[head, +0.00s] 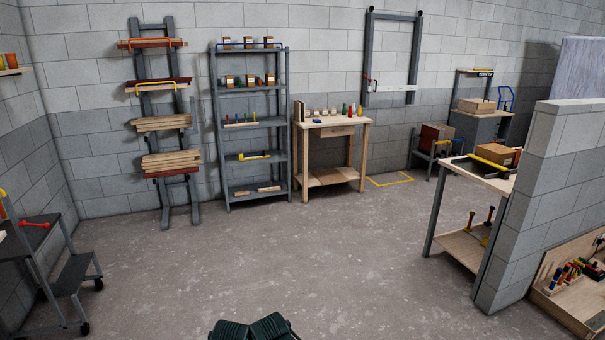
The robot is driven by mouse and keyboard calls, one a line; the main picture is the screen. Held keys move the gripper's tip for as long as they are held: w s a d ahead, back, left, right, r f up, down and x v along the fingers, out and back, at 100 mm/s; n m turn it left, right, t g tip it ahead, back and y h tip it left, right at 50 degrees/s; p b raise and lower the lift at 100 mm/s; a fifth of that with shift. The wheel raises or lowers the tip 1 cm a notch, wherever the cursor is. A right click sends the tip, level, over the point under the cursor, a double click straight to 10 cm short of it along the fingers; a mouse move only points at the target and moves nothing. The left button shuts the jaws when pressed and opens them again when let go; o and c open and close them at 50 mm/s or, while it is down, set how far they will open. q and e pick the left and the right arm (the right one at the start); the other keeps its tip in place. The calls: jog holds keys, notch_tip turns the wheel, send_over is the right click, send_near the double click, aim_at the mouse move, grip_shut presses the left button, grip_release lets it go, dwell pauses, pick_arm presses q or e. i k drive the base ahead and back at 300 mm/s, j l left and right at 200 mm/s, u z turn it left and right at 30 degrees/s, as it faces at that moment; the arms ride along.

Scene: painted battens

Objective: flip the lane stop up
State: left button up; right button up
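No part can be picked out for certain as the lane stop. On the right, a wooden bench (466,184) carries a dark tray-like surface with a cardboard box (497,154) on it. A yellow bar (488,162) lies low beside the box; I cannot tell whether it is the lane stop. Neither of my grippers is in view. A dark green ribbed shape at the bottom edge appears to be part of me.
A grey block wall (555,170) stands right of the bench. A rack of battens (165,125), a grey shelf (250,125) and a wooden workbench (331,150) line the back wall. A wheeled cart (75,272) stands left. The middle floor (260,250) is clear.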

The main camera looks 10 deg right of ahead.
aim_at(495, 165)
jog(key=i+l+z, duration=0.1)
jog(key=i+z, duration=0.75)
jog(key=i+j+z, duration=0.25)
jog(key=i+z, duration=0.2)
jog(key=i+l+z, duration=0.15)
jog(key=i+z, duration=0.15)
jog(key=i, duration=0.2)
jog(key=i+z, duration=0.3)
jog(key=i, duration=0.15)
jog(key=i+l+u, duration=0.25)
jog(key=i+l, duration=0.25)
jog(key=l, duration=0.15)
jog(key=i+l+u, duration=0.15)
jog(key=l, duration=0.2)
jog(key=i+l+u, duration=0.15)
jog(key=l, duration=0.25)
jog(key=i+l+u, duration=0.1)
jog(key=i+l, duration=0.2)
jog(key=l, duration=0.1)
